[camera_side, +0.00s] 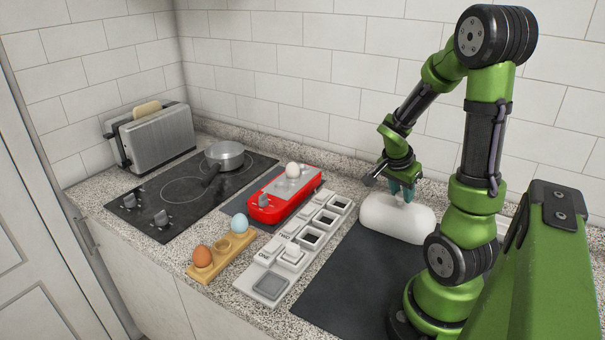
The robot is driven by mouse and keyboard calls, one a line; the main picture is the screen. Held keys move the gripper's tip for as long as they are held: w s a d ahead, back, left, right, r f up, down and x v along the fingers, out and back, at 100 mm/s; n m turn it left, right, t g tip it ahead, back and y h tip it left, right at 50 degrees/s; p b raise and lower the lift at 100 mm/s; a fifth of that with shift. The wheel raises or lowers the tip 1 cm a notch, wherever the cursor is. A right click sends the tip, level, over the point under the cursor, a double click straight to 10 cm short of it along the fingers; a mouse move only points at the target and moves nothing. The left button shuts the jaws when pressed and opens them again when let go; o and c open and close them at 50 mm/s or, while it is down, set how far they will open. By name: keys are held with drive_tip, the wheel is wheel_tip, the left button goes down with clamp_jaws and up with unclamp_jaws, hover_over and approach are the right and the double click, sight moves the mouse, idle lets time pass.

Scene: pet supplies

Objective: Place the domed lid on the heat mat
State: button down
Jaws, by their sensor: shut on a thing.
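The domed lid looks to be the long, rounded white piece (385,222) at the right of the counter. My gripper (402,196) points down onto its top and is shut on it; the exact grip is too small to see. The lid is level at the far end of a large dark mat (345,285). I cannot tell whether it touches the surface. A smaller dark mat (238,205) lies partly under a red device (268,210). Neither mat is labelled, so which is the heat mat is unclear.
A white egg (292,170) sits on the red device. A pale panel (267,287) with square wells stands beside the large mat. A wooden holder (222,257) carries a brown and a blue egg. A saucepan (224,155) is on the black cooktop, near a toaster (158,137).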

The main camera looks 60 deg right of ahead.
drive_tip(key=shift+f, duration=0.1)
drive_tip(key=c, duration=0.8)
unclamp_jaws()
drive_tip(key=v, duration=1.2)
drive_tip(key=w+a+r+n+t+y, duration=0.1)
drive_tip(key=w+a+n+t+y, duration=0.1)
drive_tip(key=a+n, duration=0.4)
drive_tip(key=w+a+r+n+t+y, duration=0.2)
drive_tip(key=a+n, duration=0.3)
drive_tip(key=a, duration=0.6)
drive_tip(key=w+a+r+n+t+y, duration=0.1)
drive_tip(key=w+a+n+t+y, duration=0.1)
drive_tip(key=a+n+t, duration=0.2)
drive_tip(key=a+n, duration=0.2)
drive_tip(key=a, duration=0.2)
drive_tip(key=shift+a+r+n+t, duration=0.3)
drive_tip(key=shift+r, duration=0.1)
